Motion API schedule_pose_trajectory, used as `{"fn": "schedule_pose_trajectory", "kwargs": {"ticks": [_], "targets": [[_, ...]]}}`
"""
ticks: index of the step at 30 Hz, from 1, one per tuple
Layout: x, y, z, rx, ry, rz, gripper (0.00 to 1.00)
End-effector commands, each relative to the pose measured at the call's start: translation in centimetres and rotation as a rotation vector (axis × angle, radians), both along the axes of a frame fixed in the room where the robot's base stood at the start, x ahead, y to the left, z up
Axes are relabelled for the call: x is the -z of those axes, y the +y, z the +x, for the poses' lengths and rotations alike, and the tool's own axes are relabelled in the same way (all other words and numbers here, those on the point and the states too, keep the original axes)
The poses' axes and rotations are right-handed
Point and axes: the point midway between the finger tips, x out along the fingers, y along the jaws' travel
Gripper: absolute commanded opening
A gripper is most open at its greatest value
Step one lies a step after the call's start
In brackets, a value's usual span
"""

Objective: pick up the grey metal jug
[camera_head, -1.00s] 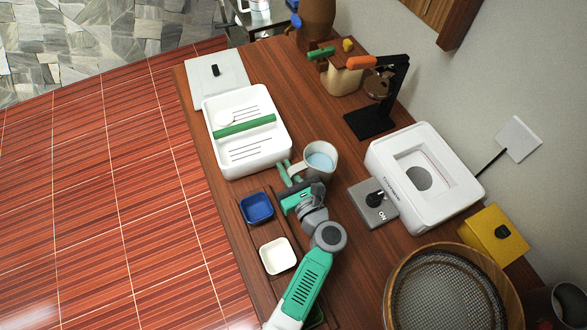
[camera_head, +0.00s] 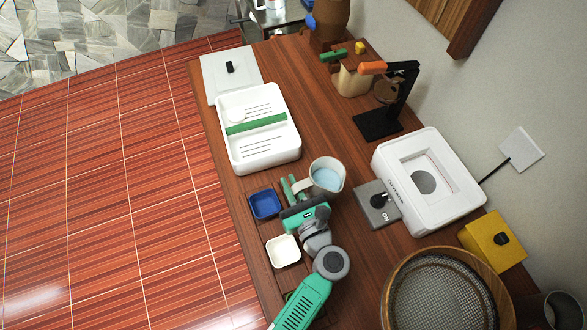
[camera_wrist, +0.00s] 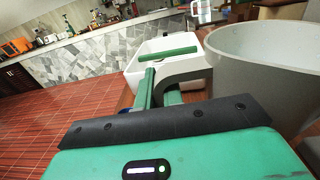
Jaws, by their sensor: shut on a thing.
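The grey jug (camera_head: 329,178) has a wide open mouth, a pale blue inside and a handle on its left, and looks upright. In the wrist view the jug (camera_wrist: 262,85) fills the right side, with its handle reaching left to my fingers. My gripper (camera_head: 290,187) is shut on the handle; its green fingers also show in the wrist view (camera_wrist: 157,90). The gripper body hides the jug's lower part in the wrist view. I cannot tell how far the base is from the counter.
A blue dish (camera_head: 265,204) and a white dish (camera_head: 283,251) lie left of my arm. A white tray (camera_head: 284,150) with a green bar stands beyond the jug.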

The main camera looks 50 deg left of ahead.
Motion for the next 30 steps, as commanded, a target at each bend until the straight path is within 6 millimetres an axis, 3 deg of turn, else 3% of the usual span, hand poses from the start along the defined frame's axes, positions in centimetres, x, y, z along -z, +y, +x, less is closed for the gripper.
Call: {"fn": "schedule_pose_trajectory", "kwargs": {"ticks": [15,30], "targets": [[-0.8,-4.1,-5.1,0.001,-0.001,0.001,0.0],[-1.0,-5.6,-7.0,0.0,-0.003,0.001,0.0]]}}
